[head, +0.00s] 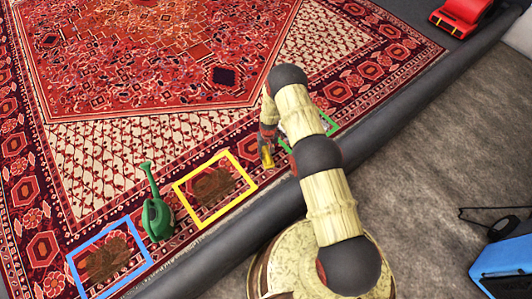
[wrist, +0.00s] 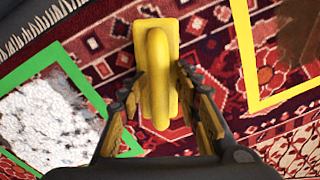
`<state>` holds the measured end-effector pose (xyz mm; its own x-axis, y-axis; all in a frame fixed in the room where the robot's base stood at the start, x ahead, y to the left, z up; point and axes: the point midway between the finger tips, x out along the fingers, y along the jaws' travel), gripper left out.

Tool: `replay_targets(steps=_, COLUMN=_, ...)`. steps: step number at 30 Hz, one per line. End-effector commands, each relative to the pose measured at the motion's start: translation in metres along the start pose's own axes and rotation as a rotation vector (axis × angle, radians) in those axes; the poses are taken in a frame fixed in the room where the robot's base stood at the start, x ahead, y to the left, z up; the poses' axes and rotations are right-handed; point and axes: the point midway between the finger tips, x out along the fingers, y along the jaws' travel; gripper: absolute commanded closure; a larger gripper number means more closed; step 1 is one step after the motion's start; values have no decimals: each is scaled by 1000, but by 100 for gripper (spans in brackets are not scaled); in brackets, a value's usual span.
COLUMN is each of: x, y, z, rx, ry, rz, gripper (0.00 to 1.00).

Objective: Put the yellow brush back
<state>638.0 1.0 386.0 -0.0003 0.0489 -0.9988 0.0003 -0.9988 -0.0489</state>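The yellow brush (head: 266,157) is at the rug's border strip, between the yellow outline and the green outline in the head view. In the wrist view the brush (wrist: 160,35) is upright in the picture, with its raised handle between my fingers. My gripper (head: 267,143) is right above it; in the wrist view my gripper (wrist: 160,75) has one finger on each side of the handle, tips very close to it. I cannot tell whether they touch, or whether the brush rests on the rug. The yellow outline (head: 176,186) frames a brown patch; it also shows in the wrist view (wrist: 244,50).
A green outline (wrist: 75,65) frames a whitish patch. A blue outline (head: 72,262) frames another brown patch, with a green watering can (head: 158,218) beside it. A dark raised edge (head: 225,255) borders the rug (head: 165,60). A red object (head: 462,12) stands at top right.

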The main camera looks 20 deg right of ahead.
Motion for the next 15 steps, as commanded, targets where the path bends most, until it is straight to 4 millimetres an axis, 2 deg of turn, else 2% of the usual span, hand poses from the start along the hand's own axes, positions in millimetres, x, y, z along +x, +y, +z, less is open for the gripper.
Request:
replay_targets(steps=5, x=-7, y=0, z=0, rx=0, ry=1, rz=0, gripper=67)
replay_targets(steps=8, x=-22, y=0, z=-1, rx=0, ry=1, rz=0, gripper=67)
replay_targets(steps=15, x=-74, y=0, z=-1, rx=0, ry=1, rz=0, gripper=67)
